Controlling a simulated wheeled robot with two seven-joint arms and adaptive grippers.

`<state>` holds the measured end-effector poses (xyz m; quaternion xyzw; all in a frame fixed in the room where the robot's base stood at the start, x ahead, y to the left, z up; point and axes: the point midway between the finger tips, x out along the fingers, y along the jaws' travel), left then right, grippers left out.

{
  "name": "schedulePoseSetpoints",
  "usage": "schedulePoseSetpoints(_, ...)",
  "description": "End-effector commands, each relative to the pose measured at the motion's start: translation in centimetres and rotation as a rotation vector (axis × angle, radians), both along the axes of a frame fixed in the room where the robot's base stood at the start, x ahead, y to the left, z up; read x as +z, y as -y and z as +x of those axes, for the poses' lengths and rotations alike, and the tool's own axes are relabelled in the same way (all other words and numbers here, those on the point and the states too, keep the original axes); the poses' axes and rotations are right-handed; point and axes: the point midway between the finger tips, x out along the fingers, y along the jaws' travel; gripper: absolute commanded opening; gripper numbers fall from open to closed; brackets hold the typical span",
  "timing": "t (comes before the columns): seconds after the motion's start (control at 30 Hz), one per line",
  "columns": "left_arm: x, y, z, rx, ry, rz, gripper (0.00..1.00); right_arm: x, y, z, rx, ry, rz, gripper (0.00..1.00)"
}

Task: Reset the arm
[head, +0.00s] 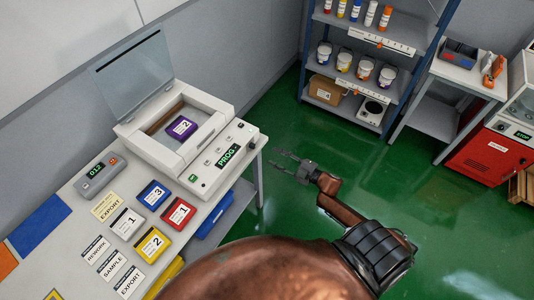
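My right gripper (281,161) is in the middle of the head view, over the green floor and just right of the white machine's front corner. Its two grey fingers are apart with nothing between them, and it touches nothing that I can see. The copper-coloured forearm behind it bends down to a black joint at the lower right. My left gripper is not in the picture.
At left, a table (222,217) bears a white machine (205,178) with a raised clear lid and a purple block (182,127) inside. Numbered blocks and label cards lie in front. A blue shelf (347,101) and red cabinet (485,158) stand beyond open green floor (440,215).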

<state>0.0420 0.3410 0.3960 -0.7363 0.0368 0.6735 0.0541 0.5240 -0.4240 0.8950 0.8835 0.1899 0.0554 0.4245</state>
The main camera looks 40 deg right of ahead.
Motion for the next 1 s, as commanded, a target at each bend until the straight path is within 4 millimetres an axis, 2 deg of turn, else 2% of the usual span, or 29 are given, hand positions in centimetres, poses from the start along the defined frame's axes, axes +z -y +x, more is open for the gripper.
schedulePoseSetpoints(0.2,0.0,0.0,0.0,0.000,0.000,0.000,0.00,0.1,0.6,-1.5,-0.001,0.001,0.000,0.37)
schedulePoseSetpoints(0.77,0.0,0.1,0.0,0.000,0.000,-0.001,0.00,0.0,0.7,-1.6,-0.003,-0.001,0.000,0.37)
schedulePoseSetpoints(0.87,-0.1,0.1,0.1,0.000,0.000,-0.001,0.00,-1.5,1.2,-1.8,-0.028,-0.031,0.010,0.37)
schedulePoseSetpoints(0.97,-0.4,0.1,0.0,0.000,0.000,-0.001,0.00,-5.6,2.4,-2.6,-0.095,-0.108,0.036,0.37)
schedulePoseSetpoints(1.0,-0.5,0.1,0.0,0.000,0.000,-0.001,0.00,-7.9,3.0,-3.2,-0.133,-0.152,0.049,0.37)
